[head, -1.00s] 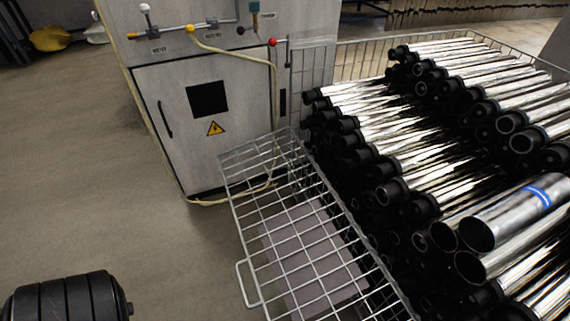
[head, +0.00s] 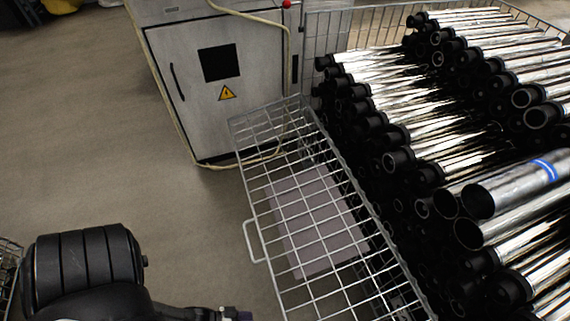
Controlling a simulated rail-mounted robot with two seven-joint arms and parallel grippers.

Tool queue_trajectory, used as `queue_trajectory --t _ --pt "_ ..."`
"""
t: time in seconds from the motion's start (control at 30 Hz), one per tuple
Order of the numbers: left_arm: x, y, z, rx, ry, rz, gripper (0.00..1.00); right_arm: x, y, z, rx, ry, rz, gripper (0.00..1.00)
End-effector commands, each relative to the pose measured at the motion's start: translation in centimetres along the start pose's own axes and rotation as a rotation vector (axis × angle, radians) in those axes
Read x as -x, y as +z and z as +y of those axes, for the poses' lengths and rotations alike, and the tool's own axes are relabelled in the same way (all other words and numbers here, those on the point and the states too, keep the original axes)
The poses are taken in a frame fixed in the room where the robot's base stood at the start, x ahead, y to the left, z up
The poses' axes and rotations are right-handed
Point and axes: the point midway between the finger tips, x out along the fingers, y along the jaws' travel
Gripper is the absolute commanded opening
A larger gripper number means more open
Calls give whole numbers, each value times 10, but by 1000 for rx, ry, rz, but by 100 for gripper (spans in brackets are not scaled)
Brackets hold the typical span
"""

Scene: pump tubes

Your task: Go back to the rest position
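A large pile of shiny metal pump tubes (head: 415,93) with black ends lies in a wire crate on the right. One thicker tube with a blue band (head: 515,186) lies on top of the pile at the right. My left arm shows as black links at the bottom left, and its gripper is not clearly visible; only a small dark part shows at the bottom edge. My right arm and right gripper are out of the picture.
The crate's wire front panel (head: 262,226) hangs folded outward over a pale flat block (head: 318,222). A grey cabinet (head: 222,85) with a warning sign stands behind it. A hose runs down the cabinet.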

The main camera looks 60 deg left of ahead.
Motion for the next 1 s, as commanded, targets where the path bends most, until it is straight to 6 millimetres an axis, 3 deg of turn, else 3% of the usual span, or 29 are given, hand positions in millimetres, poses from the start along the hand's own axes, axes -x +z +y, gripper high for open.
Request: queue_trajectory --t 0.13,0.3,0.47,0.57,0.77,1.0 --pt "-15 16 -3 -158 -119 -213 37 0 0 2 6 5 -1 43" --pt "-24 21 -1 -334 -223 -449 37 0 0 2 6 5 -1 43" --pt "-25 10 9 -483 -300 -656 37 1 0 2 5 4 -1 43" --pt "-21 -8 24 -565 -341 -774 37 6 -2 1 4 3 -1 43" --pt "2 -74 73 -683 -426 -971 37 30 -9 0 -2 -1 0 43" --pt "55 -207 178 -679 -545 -992 37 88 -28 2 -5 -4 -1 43"
